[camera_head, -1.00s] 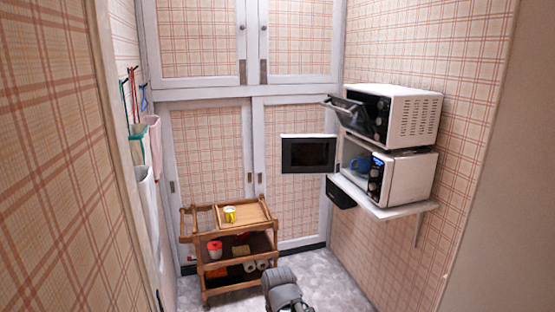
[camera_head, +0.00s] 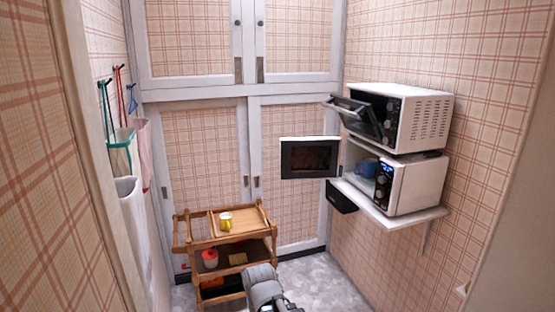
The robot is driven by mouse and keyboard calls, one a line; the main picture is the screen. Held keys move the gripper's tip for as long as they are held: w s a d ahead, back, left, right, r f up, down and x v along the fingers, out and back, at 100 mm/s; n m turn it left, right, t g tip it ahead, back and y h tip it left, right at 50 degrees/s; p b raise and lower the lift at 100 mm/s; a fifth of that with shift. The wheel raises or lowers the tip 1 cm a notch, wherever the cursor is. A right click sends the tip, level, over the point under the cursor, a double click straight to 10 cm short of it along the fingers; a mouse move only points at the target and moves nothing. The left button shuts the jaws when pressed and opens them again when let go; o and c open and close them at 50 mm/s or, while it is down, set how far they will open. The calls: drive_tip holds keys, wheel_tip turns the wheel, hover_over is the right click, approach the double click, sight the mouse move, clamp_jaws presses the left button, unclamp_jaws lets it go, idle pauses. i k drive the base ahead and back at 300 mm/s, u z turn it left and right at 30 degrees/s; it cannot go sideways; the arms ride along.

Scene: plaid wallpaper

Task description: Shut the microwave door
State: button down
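The microwave (camera_head: 417,188) is the lower white appliance on a wall shelf at the right. Its door (camera_head: 309,158), white-framed with a dark window, stands wide open, swung out to the left. A blue mug (camera_head: 367,167) shows inside the open cavity. A grey part of my arm rises at the bottom middle, below the door and apart from it. My gripper's fingers cannot be made out, so its state is not visible.
A white toaster oven (camera_head: 424,120) with its flap door (camera_head: 355,117) tilted open sits on top of the microwave. The shelf (camera_head: 398,224) sticks out from the right wall. A wooden cart (camera_head: 205,239) with a yellow cup (camera_head: 225,222) stands ahead. Grey floor is clear between cart and wall.

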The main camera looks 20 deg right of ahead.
sight(307, 162)
drive_tip(key=i, duration=1.35)
drive_tip(key=z, duration=0.65)
